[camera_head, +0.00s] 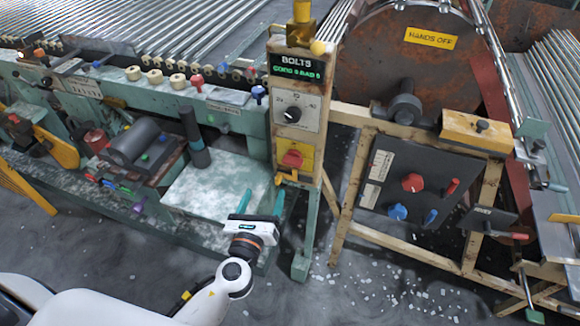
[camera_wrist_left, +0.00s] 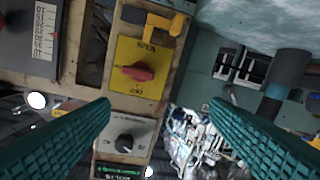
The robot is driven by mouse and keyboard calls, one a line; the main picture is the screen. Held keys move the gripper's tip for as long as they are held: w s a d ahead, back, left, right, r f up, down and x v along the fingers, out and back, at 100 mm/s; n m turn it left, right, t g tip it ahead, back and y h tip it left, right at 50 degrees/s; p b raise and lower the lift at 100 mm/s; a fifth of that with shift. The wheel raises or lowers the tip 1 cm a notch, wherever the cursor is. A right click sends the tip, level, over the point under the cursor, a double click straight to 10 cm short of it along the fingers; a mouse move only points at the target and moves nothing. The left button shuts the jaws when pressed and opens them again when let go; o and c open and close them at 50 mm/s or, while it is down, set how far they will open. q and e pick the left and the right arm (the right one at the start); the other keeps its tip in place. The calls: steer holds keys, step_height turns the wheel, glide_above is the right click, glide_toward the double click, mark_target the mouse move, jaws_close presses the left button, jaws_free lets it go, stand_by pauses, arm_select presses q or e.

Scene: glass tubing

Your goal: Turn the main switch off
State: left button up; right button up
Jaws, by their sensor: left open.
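The main switch (camera_head: 292,158) is a red knob on a yellow plate, on the front of the upright control post. In the left wrist view the red knob (camera_wrist_left: 138,72) shows upside down, with its handle lying roughly across the plate. My left gripper (camera_head: 261,203) has teal fingers spread apart and empty. It is below and a little left of the switch in the head view. My right gripper is not in view.
A yellow bracket (camera_head: 287,178) sticks out just below the switch. A dark panel (camera_head: 425,190) with red and blue knobs stands right. A pale bench top (camera_head: 208,192) lies left.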

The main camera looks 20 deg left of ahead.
mark_target(291, 165)
arm_select(q)
steer(key=w+d+m, duration=0.1)
steer(key=w, duration=0.3)
steer(key=w+d+m+h, duration=0.1)
steer(key=w+m, duration=0.1)
steer(key=w, duration=0.2)
steer(key=w+d+m+h+p, duration=0.1)
steer(key=w, duration=0.3)
steer(key=shift+w+f, duration=0.3)
steer(key=shift+f, duration=0.05)
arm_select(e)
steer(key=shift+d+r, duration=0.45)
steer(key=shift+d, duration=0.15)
arm_select(q)
steer(key=shift+a, duration=0.1)
steer(key=c, duration=1)
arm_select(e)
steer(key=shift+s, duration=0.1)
